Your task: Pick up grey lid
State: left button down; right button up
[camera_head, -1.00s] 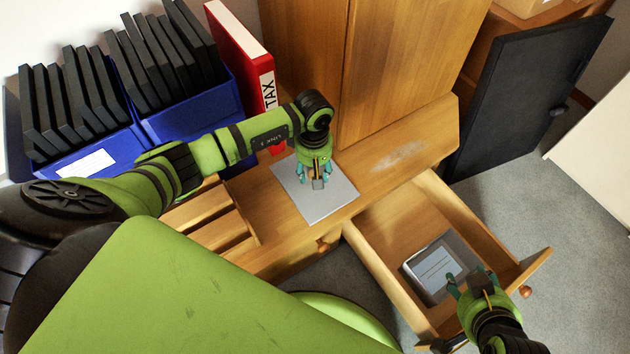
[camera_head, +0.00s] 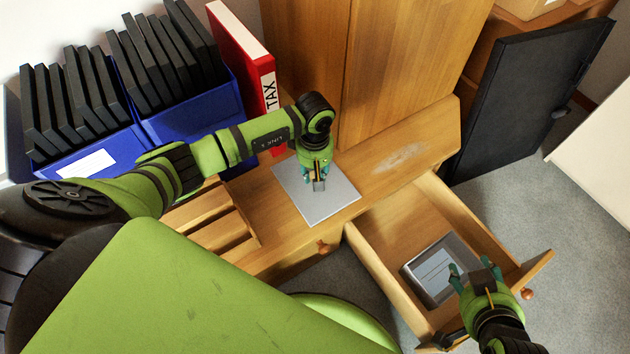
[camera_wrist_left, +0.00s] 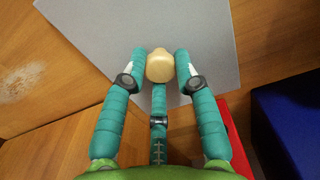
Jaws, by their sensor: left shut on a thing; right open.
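The grey lid (camera_head: 293,190) is a flat square plate on the wooden desk top, below the red binder. A round pale wooden knob (camera_wrist_left: 160,66) stands at its middle in the left wrist view, where the lid (camera_wrist_left: 115,30) spreads behind the fingers. My left gripper (camera_head: 316,182) points down over the lid. Its teal fingers are shut on the knob. I see no clear gap under the lid. My right gripper (camera_head: 473,267) is open and empty over the near right part of the open drawer.
The open drawer (camera_head: 385,262) holds a grey box (camera_head: 412,283) with a pale sheet inside. The red TAX binder (camera_head: 240,55) and blue file boxes (camera_head: 200,112) with black folders stand behind the left arm. A wooden slatted rack (camera_head: 205,215) lies left of the lid.

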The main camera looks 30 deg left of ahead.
pick_arm(q)
jog(key=shift+r, duration=0.1)
jog(key=shift+r+p, duration=1.05)
jog(key=shift+r, duration=0.35)
notch_tip(320, 180, up, 8)
jog(key=p, duration=0.6)
dwell(0.6)
